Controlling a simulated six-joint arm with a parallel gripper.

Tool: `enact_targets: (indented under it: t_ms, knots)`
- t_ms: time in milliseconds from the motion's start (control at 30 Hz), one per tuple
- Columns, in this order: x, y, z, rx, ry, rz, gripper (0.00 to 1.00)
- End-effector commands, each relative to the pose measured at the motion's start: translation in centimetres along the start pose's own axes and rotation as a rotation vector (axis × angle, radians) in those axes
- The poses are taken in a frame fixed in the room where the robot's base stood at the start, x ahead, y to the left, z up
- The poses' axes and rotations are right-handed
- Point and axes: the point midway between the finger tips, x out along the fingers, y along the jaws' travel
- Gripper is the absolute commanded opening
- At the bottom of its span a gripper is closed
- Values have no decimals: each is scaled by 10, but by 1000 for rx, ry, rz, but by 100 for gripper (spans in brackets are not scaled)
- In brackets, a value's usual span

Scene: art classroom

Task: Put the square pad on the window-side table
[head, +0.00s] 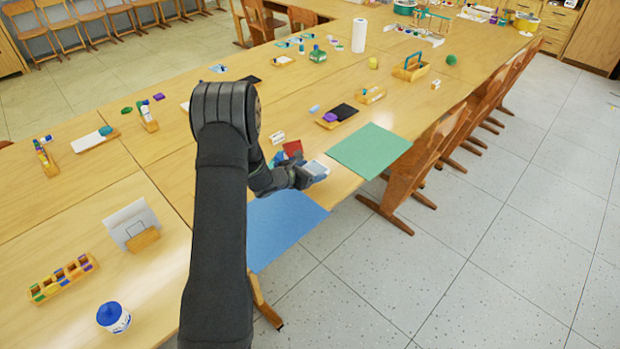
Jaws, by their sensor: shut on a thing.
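My gripper (308,177) is at the end of my dark arm, low over the near edge of the wooden tables. It is shut on a small pale, flat, squarish thing with a bluish edge, which looks like the square pad (317,167); the fingers partly hide it. It is between the blue sheet and the green sheet. The joined wooden tables (215,92) fill the left and middle of the view. No window is in view, so I cannot tell which one is the window-side table.
A green sheet (369,150) and a blue sheet (287,228) lie along the near edge. A red piece (293,148) and a wooden tray (337,116) with dark and purple pieces are close to my gripper. Chairs (413,160) line the right side.

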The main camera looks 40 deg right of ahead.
Motion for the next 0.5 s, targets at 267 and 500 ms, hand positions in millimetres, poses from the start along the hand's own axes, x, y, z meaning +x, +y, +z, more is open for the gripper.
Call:
enact_targets:
  t_ms: [267,500]
  knots:
    - [8,4,-20,-3,2,-1,46]
    - [16,5,-40,0,-1,-1,46]
